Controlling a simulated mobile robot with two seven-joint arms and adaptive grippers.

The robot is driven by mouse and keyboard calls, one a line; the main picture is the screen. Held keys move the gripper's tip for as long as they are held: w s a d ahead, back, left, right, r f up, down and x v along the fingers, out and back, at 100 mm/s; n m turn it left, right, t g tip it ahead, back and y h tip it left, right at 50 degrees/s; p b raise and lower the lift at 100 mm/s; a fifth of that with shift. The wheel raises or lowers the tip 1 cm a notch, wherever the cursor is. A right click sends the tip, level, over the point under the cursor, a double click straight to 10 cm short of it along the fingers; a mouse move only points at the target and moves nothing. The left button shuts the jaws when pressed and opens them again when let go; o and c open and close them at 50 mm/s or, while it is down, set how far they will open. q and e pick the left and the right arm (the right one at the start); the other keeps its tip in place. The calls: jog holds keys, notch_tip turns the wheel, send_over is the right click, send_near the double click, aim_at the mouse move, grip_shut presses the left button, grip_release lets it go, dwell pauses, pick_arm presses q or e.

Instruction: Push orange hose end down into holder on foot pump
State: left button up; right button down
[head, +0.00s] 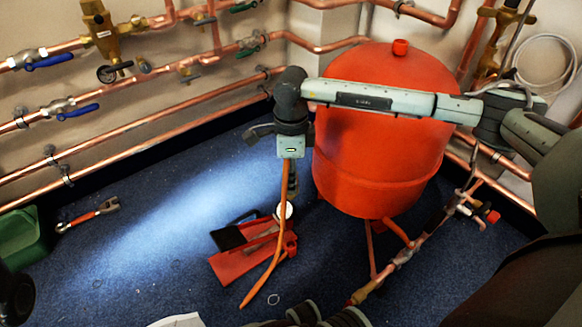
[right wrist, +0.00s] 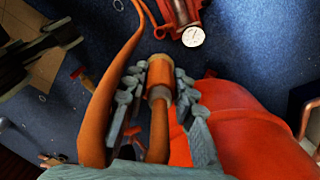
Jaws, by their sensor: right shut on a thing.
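The red foot pump (head: 232,268) lies on the blue floor, with a black pedal (head: 228,238) and a round white gauge (head: 284,210). Part of it shows at the top of the right wrist view (right wrist: 190,14). The holder cannot be made out clearly. My right gripper (head: 290,182) hangs above the pump's back end, shut on the orange hose end (right wrist: 160,72), which sits between its ridged fingers. The hose (head: 272,262) runs down across the pump to the floor. What looks like my left gripper (head: 318,314) shows partly at the bottom edge; its opening is unclear.
A large red tank (head: 375,150) stands just right of my right gripper. Copper pipes (head: 150,85) with valves line the walls. A red-handled tool (head: 88,215) and a green container (head: 20,238) are at left. The floor left of the pump is clear.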

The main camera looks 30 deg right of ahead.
notch_tip(320, 180, down, 22)
dwell(1.5)
jog(key=shift+f, duration=0.15)
dwell(0.3)
jog(key=shift+f, duration=1.25)
jog(key=shift+f, duration=0.8)
dwell(0.3)
jog(key=c, duration=1.2)
grip_release()
jog(key=shift+o, duration=0.2)
jog(key=shift+r, duration=0.1)
notch_tip(320, 180, up, 12)
